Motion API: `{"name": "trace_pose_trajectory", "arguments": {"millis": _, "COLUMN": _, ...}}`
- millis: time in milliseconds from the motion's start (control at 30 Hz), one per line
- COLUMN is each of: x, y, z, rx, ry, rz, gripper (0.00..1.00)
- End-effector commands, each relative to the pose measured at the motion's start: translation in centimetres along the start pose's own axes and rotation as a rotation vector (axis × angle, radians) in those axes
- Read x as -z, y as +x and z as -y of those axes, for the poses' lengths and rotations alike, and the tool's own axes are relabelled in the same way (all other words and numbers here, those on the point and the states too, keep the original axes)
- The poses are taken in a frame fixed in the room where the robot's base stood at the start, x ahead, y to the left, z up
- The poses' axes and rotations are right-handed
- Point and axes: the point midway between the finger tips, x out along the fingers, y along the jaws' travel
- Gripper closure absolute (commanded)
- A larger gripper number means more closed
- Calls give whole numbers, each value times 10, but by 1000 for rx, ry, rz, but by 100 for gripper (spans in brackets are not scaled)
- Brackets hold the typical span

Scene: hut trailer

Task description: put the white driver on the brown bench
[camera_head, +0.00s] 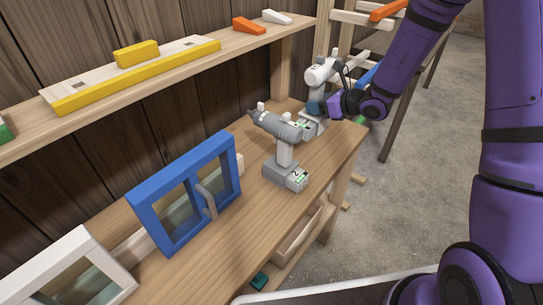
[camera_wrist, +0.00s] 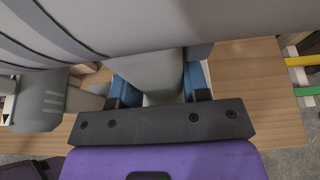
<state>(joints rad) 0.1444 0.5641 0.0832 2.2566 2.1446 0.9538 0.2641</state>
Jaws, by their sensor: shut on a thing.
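The white driver (camera_head: 321,70) is upright at the far end of the brown bench (camera_head: 225,250). My gripper (camera_head: 317,100) is around its handle, shut on it. In the wrist view the driver's large pale body (camera_wrist: 160,30) fills the top, and its handle (camera_wrist: 160,85) sits between the two blue fingers of my gripper (camera_wrist: 160,88). The driver's base is partly hidden behind the grey driver, so I cannot tell whether it touches the bench top. The wood of the bench also shows in the wrist view (camera_wrist: 250,80).
A grey driver (camera_head: 284,150) stands upright on the bench, close in front of the white one. A blue framed window (camera_head: 185,190) and a white frame (camera_head: 70,270) stand nearer. A shelf (camera_head: 190,65) runs along the wall. The bench's right front strip is clear.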

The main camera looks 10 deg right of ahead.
Motion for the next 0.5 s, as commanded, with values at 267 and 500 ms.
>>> {"name": "trace_pose_trajectory", "arguments": {"millis": 267, "x": 32, "y": 13, "z": 0, "rx": 0, "ry": 3, "rz": 0, "gripper": 100}}
{"name": "trace_pose_trajectory", "arguments": {"millis": 500, "x": 51, "y": 21, "z": 1, "rx": 1, "ry": 0, "rz": 2, "gripper": 100}}
